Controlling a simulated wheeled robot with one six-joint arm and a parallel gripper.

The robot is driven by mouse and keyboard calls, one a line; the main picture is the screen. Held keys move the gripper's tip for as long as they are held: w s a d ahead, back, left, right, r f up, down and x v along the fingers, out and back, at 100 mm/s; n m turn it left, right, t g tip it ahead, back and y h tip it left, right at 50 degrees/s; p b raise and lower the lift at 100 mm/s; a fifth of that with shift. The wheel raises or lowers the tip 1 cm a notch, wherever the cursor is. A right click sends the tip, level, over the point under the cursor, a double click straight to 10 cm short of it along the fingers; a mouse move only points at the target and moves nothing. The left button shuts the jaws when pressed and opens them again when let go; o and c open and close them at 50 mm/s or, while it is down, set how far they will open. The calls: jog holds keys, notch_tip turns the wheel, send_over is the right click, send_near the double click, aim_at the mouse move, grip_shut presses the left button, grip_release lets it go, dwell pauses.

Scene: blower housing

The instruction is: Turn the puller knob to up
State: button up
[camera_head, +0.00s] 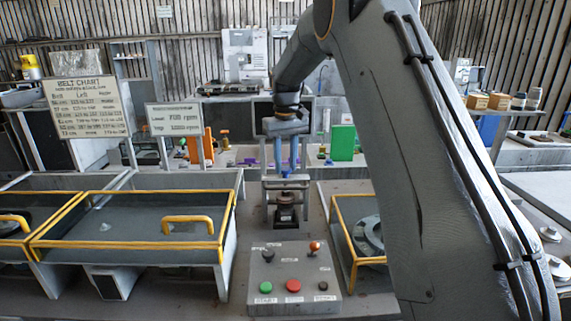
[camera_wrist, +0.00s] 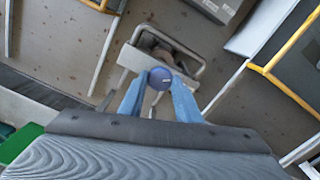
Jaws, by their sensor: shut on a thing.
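The puller (camera_head: 285,186) is a grey metal frame on the bench at the picture's middle, with a dark base below it. It also shows in the wrist view (camera_wrist: 132,58). Its knob (camera_wrist: 161,77) is round and dark blue, with a short pale mark on its top that points toward the right. My gripper (camera_head: 286,165) reaches down onto the puller from above. In the wrist view my gripper (camera_wrist: 159,82) has its two blue fingers shut on the knob, one on each side. In the head view the knob is too small to make out clearly.
A control box (camera_head: 293,277) with green and red buttons stands in front of the puller. Yellow-railed guards (camera_head: 131,262) lie to the left, and another yellow-railed frame (camera_head: 352,235) is close on the right. A belt chart sign (camera_head: 88,107) stands at the back left.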

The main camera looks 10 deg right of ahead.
jog(key=n, duration=0.4)
jog(key=shift+r+n, duration=0.15)
jog(key=shift+n, duration=0.15)
jog(key=n, duration=0.3)
jog(key=shift+n, duration=0.4)
jog(key=n, duration=0.8)
jog(key=shift+b, duration=0.3)
jog(key=n, duration=0.4)
jog(key=shift+n, duration=0.3)
jog(key=n, duration=0.3)
jog(key=shift+n, duration=0.3)
jog(key=n, duration=0.4)
jog(key=shift+n, duration=1.7)
